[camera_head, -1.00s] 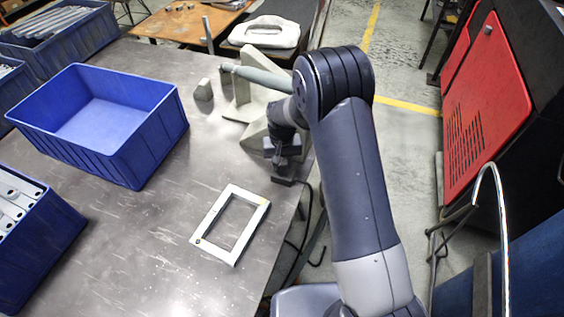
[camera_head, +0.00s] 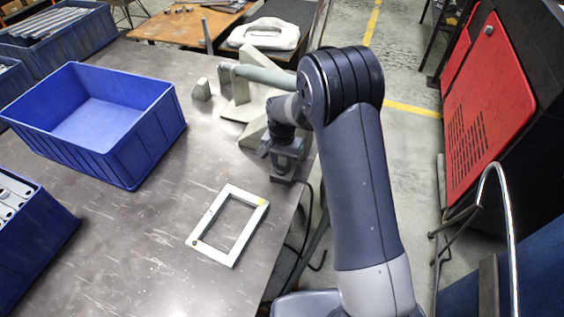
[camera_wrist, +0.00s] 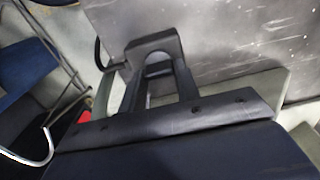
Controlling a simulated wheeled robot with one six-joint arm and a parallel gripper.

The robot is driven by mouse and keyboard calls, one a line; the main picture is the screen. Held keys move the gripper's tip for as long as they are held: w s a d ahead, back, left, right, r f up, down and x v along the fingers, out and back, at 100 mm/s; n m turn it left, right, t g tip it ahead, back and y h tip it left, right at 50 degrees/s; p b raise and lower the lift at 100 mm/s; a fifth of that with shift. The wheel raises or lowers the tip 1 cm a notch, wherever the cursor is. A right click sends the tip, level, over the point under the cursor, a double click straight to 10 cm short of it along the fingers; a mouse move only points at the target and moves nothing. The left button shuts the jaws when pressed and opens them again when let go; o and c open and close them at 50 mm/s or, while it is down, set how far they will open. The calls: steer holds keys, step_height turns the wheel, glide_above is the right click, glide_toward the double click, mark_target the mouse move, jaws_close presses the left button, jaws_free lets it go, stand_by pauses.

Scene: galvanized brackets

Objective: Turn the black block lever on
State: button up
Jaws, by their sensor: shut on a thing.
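The black block lever (camera_head: 283,171) is a small dark block at the right edge of the metal table, below my wrist in the head view. In the wrist view, the dark block (camera_wrist: 150,45) lies at the ends of my two fingers. My gripper (camera_wrist: 159,72) is shut on it. In the head view my gripper (camera_head: 284,152) is small and dark against the block, so the exact contact and the lever's angle are hard to make out. A dark cable runs down from the table edge beside it.
A white rectangular frame (camera_head: 228,225) lies flat on the table near the block. A large empty blue bin (camera_head: 130,150) stands to the left. Grey angled brackets (camera_head: 240,100) stand behind my wrist. A red and black machine (camera_head: 485,110) is at the right.

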steer(key=o, duration=1)
step_height(320, 180, up, 11)
steer(key=shift+f, duration=0.1)
steer(key=shift+f, duration=0.1)
step_height(320, 180, down, 11)
steer(key=shift+r, duration=0.1)
steer(key=shift+r+n+p, duration=0.15)
steer(key=shift+n+p, duration=0.15)
steer(key=shift+n, duration=0.6)
